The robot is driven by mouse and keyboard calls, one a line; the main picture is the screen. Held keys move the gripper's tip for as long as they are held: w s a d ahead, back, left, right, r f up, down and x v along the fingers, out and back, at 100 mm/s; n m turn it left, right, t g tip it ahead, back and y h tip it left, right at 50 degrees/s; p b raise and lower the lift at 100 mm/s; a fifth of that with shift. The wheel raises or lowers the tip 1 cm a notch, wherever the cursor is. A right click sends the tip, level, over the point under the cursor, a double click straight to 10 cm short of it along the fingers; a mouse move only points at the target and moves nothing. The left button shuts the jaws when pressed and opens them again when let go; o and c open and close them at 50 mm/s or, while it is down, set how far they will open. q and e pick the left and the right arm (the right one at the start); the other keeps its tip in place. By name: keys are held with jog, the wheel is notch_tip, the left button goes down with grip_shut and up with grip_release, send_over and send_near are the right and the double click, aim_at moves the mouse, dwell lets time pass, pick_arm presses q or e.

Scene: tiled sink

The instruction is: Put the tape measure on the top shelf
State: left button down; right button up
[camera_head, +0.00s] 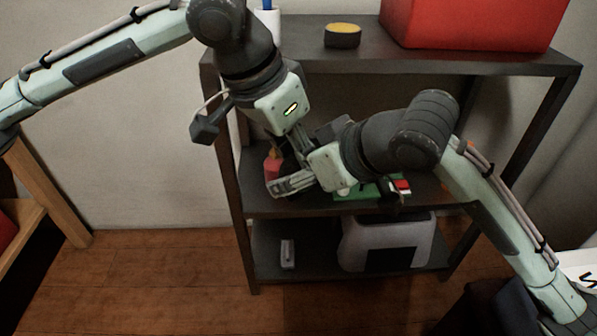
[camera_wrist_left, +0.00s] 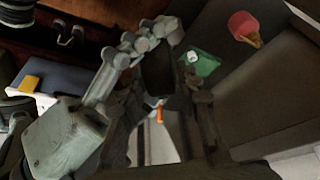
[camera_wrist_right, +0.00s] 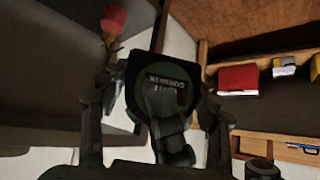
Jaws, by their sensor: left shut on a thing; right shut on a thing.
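The tape measure is a dark, squarish case with a round lettered face, seen in the right wrist view (camera_wrist_right: 158,80) between my right gripper's fingers (camera_wrist_right: 158,105). It also shows in the left wrist view (camera_wrist_left: 157,72) as a dark block at my left gripper's fingertips (camera_wrist_left: 165,105). In the head view, my left gripper (camera_head: 296,155) comes down from above and my right gripper (camera_head: 300,178) comes in from the right. They meet in front of the middle shelf, both shut on the tape measure, which they largely hide there. The top shelf (camera_head: 300,52) is above them.
On the top shelf stand a red box (camera_head: 470,22), a round yellow-and-black item (camera_head: 342,36) and a white cup (camera_head: 267,25). Bare room lies between and in front of them. A green item (camera_head: 355,193) and a red item (camera_head: 271,168) are on the middle shelf.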

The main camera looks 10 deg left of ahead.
pick_arm(q)
jog(key=shift+r, duration=0.1)
pick_arm(e)
jog(key=shift+s+a, duration=0.1)
jog(key=shift+c, duration=1.1)
pick_arm(q)
jog(key=c, duration=1.5)
grip_release()
jog(key=shift+d, duration=0.1)
pick_arm(e)
jog(key=shift+c, duration=0.8)
pick_arm(q)
jog(key=o, duration=0.5)
